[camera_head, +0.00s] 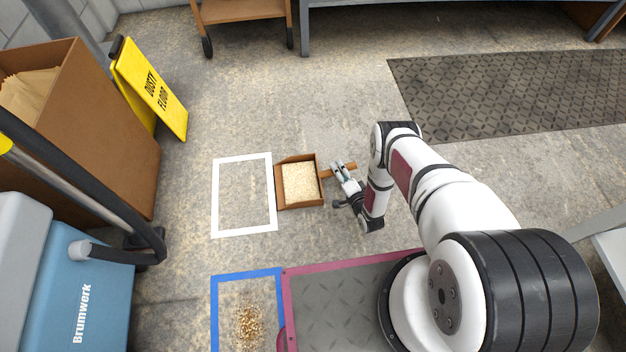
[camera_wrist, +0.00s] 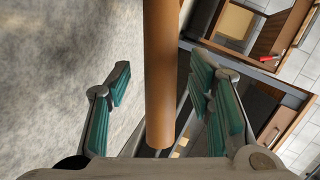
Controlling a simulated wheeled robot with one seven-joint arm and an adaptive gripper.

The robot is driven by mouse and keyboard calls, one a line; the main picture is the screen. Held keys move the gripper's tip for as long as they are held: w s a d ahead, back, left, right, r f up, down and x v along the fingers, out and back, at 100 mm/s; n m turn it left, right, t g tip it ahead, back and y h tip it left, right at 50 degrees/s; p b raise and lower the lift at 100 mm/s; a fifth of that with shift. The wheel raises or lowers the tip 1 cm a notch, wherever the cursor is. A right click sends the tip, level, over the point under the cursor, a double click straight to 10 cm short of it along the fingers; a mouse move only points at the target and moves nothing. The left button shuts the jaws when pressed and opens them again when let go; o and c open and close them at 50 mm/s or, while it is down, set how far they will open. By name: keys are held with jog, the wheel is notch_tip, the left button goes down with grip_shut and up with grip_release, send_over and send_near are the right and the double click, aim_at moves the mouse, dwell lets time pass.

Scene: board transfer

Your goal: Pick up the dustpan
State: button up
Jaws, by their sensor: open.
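The dustpan (camera_head: 281,197) is a brown wooden tray filled with pale granules, lying on the concrete floor in the head view. Its wooden handle (camera_head: 341,170) points right, toward my arm. My gripper (camera_head: 345,174) is at the handle. In the wrist view the brown handle (camera_wrist: 160,70) runs down between the two teal-padded fingers of my gripper (camera_wrist: 160,95). The fingers are open, with a gap on each side of the handle. The tray part is not clearly seen in the wrist view.
A white taped rectangle (camera_head: 215,205) lies left of the dustpan. A blue taped square (camera_head: 216,310) with spilled granules (camera_head: 249,326) is at the bottom. A yellow floor sign (camera_head: 150,88), a cardboard box (camera_head: 120,160) and a blue machine (camera_head: 90,295) stand left. A dark mat (camera_head: 500,90) lies upper right.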

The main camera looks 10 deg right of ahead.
jog(key=shift+x, duration=0.8)
grip_shut()
jog(key=shift+r, duration=0.2)
